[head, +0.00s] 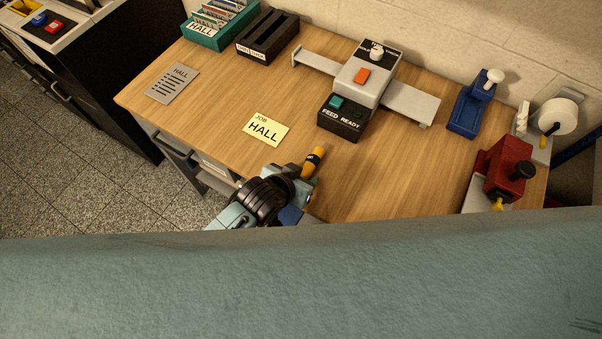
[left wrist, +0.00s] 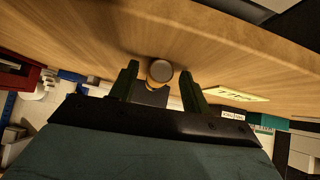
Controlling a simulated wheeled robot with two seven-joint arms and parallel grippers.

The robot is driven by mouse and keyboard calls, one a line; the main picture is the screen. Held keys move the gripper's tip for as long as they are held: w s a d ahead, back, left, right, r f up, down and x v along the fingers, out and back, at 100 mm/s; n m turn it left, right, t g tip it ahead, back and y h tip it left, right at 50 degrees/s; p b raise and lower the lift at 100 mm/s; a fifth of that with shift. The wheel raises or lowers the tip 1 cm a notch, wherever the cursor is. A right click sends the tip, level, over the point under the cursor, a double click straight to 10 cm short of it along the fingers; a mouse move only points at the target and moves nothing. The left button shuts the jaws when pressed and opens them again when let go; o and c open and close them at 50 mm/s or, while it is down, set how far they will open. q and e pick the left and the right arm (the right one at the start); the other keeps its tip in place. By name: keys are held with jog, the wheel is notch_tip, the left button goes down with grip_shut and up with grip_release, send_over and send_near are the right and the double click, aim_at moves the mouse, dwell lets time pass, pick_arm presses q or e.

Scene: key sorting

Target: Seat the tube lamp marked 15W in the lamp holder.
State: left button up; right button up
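I see no tube lamp marked 15W and no lamp holder that I can make out. A yellow cylinder with a dark band (head: 315,158) is at the tip of my left gripper (head: 305,172), over the front part of the table. In the left wrist view its round end (left wrist: 159,73) shows between the two fingers of the left gripper (left wrist: 160,80). The fingers are apart, with a narrow gap visible on each side of it. I cannot read any marking on it. My right gripper is not in view.
A FEED READY device (head: 364,78) stands at the back of the wooden table (head: 210,95). A black tray (head: 268,36), blue press (head: 466,113) and red box (head: 505,165) stand around. The centre right is clear.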

pick_arm(q)
jog(key=shift+r, duration=0.2)
jog(key=p+v, duration=0.2)
jog(key=v, duration=1)
